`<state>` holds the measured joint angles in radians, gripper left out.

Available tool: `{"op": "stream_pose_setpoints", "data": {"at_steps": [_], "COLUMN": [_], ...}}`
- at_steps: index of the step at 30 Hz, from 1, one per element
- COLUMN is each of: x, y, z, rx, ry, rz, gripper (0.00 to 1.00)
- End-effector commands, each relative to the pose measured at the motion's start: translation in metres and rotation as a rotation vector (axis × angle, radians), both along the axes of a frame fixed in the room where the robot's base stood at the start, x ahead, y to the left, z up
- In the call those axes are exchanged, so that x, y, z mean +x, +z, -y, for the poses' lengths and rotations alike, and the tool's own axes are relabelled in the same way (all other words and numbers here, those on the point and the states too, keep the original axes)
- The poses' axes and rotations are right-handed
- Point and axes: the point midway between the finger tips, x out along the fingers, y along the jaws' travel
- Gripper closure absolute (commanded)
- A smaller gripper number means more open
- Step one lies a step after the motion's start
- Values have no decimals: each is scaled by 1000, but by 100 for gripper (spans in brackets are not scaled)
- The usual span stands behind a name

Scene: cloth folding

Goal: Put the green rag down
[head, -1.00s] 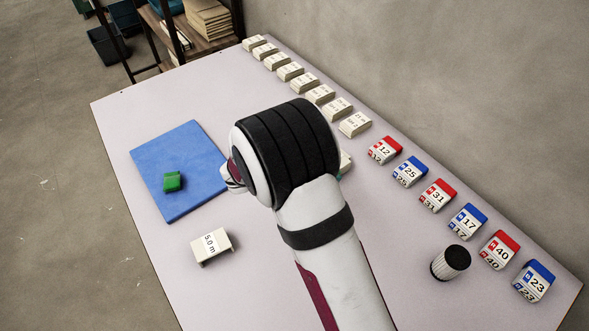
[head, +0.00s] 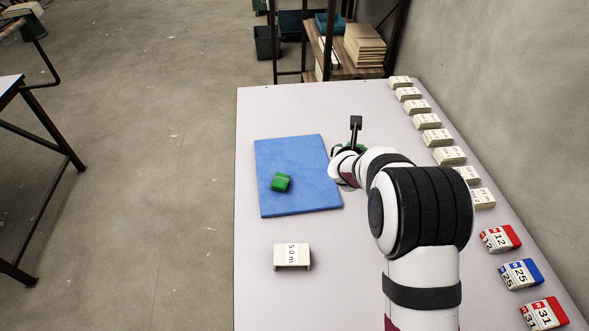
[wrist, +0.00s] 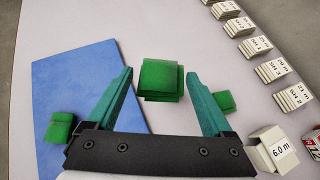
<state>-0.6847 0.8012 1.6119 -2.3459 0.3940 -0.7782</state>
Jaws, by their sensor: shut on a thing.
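A folded green rag (wrist: 160,80) shows between the teal fingers of my gripper (wrist: 162,98) in the wrist view, over the pale table. My gripper is shut on it, though thin gaps seem to show at its sides. In the head view my gripper is mostly hidden behind my wrist, right of the blue mat (head: 310,152); a little green shows there. A second green folded cloth (head: 281,182) lies on the mat, also seen in the wrist view (wrist: 58,130). A small green piece (wrist: 225,101) shows beyond the right finger, partly hidden.
A "5.0 m" block (head: 292,256) stands in front of the mat; a "6.0 m" block (wrist: 272,150) is right of my gripper. Pale labelled stacks (head: 433,137) and red and blue number blocks (head: 521,273) line the right edge. The table's far left corner is clear.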

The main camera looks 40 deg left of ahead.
Motion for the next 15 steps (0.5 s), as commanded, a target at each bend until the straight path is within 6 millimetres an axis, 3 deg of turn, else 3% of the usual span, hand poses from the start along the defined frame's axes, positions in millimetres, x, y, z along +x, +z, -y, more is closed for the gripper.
{"op": "stream_pose_setpoints", "data": {"at_steps": [4,12,15], "x": [-4,-22,-25], "y": [-8,-56,-67], "z": [-16,-94,-112], "rx": [-1,0,1], "ry": [36,36,33], "rz": [-3,-2,-1], "gripper": [74,74,74]}}
